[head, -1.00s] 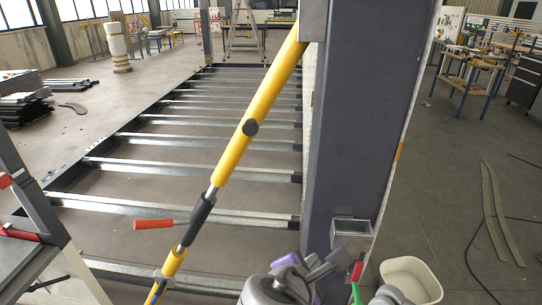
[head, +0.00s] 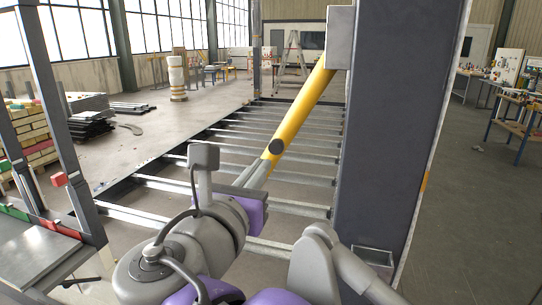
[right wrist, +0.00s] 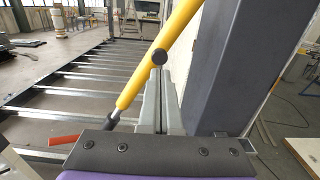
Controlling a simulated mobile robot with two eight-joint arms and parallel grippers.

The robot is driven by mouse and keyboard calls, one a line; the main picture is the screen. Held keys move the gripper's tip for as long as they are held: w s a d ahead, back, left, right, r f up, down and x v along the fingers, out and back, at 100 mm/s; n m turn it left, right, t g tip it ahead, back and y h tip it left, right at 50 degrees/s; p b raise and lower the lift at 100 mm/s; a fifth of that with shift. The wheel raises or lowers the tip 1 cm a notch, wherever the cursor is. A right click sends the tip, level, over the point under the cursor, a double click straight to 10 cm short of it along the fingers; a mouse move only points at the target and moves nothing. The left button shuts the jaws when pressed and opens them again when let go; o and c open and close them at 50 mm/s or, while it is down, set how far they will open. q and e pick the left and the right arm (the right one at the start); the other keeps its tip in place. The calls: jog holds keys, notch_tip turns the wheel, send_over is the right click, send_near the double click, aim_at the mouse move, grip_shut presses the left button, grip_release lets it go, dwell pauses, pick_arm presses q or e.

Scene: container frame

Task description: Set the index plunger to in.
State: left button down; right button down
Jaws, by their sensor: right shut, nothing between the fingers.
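The index plunger appears as a round black knob (head: 276,147) on the side of the yellow tube of a slanting brace (head: 304,107). I cannot tell from its face whether it is in or out. It also shows in the right wrist view (right wrist: 159,57), straight beyond the fingertips. My right gripper (head: 262,170) is shut and empty, its fingertips just below the knob in the head view. It also shows in the right wrist view (right wrist: 157,78). I cannot tell whether the fingertips touch the knob. My arm hides the brace's lower part in the head view. My left gripper is not in view.
A dark grey post (head: 390,130) stands close to the right of the brace. An orange handle (right wrist: 64,140) sticks out at lower left in the right wrist view. A floor frame with several metal crossbars (head: 240,134) lies behind. A bench (head: 40,250) stands at left.

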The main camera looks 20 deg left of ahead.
aim_at(276, 148)
jog(key=w, duration=0.6)
jog(key=shift+w+d, duration=0.15)
jog(key=shift+w, duration=0.05)
